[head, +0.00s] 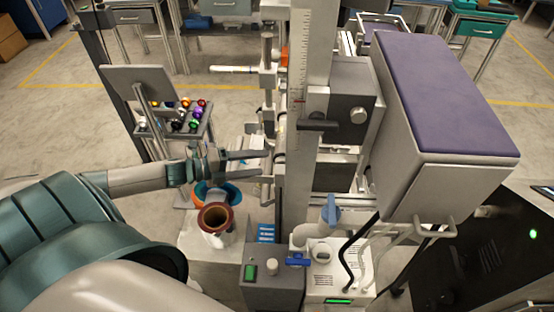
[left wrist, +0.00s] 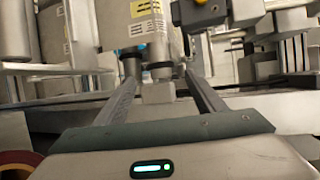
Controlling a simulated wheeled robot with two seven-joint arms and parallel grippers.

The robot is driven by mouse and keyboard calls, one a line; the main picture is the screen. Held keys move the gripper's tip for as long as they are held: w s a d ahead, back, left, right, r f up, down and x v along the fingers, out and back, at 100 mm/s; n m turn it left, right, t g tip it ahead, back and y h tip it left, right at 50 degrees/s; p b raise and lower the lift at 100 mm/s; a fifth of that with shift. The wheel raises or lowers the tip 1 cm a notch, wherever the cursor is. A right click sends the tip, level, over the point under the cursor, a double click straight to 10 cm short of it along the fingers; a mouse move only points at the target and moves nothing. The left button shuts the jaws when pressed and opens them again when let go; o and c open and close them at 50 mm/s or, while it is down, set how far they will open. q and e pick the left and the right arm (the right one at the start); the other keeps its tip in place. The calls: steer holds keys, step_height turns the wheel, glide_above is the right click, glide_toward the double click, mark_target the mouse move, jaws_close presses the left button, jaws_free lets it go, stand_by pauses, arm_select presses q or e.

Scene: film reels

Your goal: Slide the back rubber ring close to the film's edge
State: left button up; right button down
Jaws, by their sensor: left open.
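My left gripper (head: 266,161) reaches in from the left, beside the tall grey machine column (head: 297,190). Its two fingers are apart, with nothing clearly held between them. I cannot tell whether the fingers touch the block. I cannot make out the film or the back rubber ring for certain; the machine parts around the fingertips are small and partly hidden. My right gripper is not in view.
A copper-coloured cylinder (head: 215,218) and an orange-and-blue bowl (head: 222,192) stand below my left gripper. A tray of coloured balls (head: 186,118) is at the left. A large purple-topped housing (head: 440,95) fills the right. Valves with blue handles (head: 331,209) stand in front.

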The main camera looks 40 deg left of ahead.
mark_target(275, 161)
arm_select(q)
steer(key=p+x, duration=0.1)
steer(key=x, duration=0.4)
steer(key=shift+w+d, duration=0.2)
steer(key=shift+w, duration=0.1)
steer(key=shift+w+d+f+p, duration=0.15)
steer(key=shift+w+d+p, duration=0.15)
steer(key=shift+w, duration=0.1)
steer(key=shift+w+d, duration=0.15)
steer(key=shift+w, duration=0.05)
